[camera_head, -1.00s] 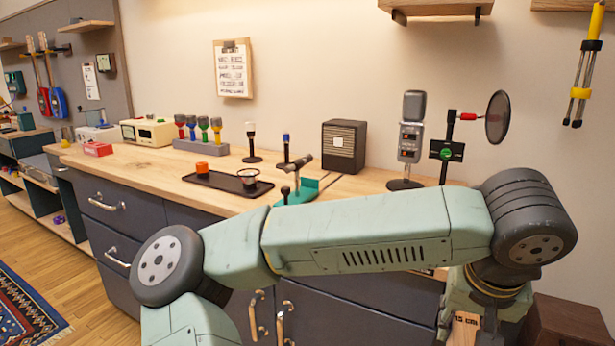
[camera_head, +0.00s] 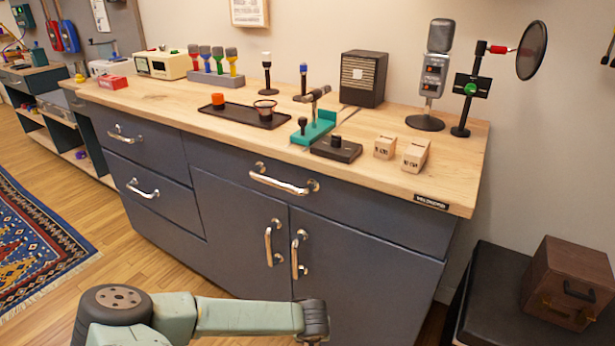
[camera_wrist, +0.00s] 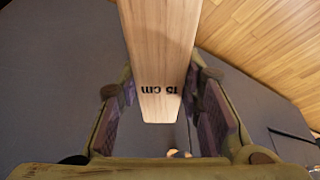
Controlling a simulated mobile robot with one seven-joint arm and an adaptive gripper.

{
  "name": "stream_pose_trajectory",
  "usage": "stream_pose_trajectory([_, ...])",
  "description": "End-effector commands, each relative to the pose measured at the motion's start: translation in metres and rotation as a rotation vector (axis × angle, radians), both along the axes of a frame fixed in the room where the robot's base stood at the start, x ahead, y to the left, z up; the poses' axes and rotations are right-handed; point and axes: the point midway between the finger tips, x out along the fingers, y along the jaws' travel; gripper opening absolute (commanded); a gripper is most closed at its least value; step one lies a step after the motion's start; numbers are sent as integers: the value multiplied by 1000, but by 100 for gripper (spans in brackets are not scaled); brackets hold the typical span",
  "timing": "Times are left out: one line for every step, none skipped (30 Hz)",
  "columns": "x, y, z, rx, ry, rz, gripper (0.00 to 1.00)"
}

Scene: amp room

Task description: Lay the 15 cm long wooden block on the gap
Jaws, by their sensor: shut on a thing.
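The long wooden block (camera_wrist: 158,55), marked 15 cm, is between the fingers of my gripper (camera_wrist: 160,92) in the wrist view. My gripper is shut on it, and the block extends toward the top of that view. Neither my gripper nor the held block shows in the head view; only part of my arm does, low in front of the cabinet. A thin dark line (camera_head: 350,115) crosses the wooden bench top behind the teal stand; I cannot tell whether it is the gap.
The bench top (camera_head: 455,165) holds two small wooden blocks (camera_head: 385,147) (camera_head: 415,155), a dark base with a knob (camera_head: 336,149), a teal stand (camera_head: 315,128), a black tray (camera_head: 240,115), a speaker (camera_head: 363,78) and a microphone (camera_head: 435,75). Cabinet handles (camera_head: 283,184) stick out in front.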

Motion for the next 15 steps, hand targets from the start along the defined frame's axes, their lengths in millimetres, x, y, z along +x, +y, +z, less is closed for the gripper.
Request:
stream_pose_trajectory([4,6,-13,1,1,12,0])
stream_pose_trajectory([6,10,-19,1,0,19,0])
stream_pose_trajectory([8,14,-27,2,1,26,0])
stream_pose_trajectory([7,11,-25,-5,2,25,0])
stream_pose_trajectory([7,10,-24,-6,1,25,0])
stream_pose_trajectory([6,10,-24,-6,1,25,0])
stream_pose_trajectory([7,10,-24,-5,1,25,0])
stream_pose_trajectory([7,10,-23,-5,0,24,0])
stream_pose_trajectory([7,10,-23,-5,0,24,0])
stream_pose_trajectory([7,11,-23,-3,0,24,0])
stream_pose_trajectory([7,11,-21,-3,-1,23,0])
stream_pose_trajectory([6,11,-18,-3,-2,22,0])
stream_pose_trajectory([5,11,-13,-1,-3,20,0])
stream_pose_trajectory([3,11,-8,-1,-4,19,0])
stream_pose_trajectory([0,12,-1,1,-4,19,0])
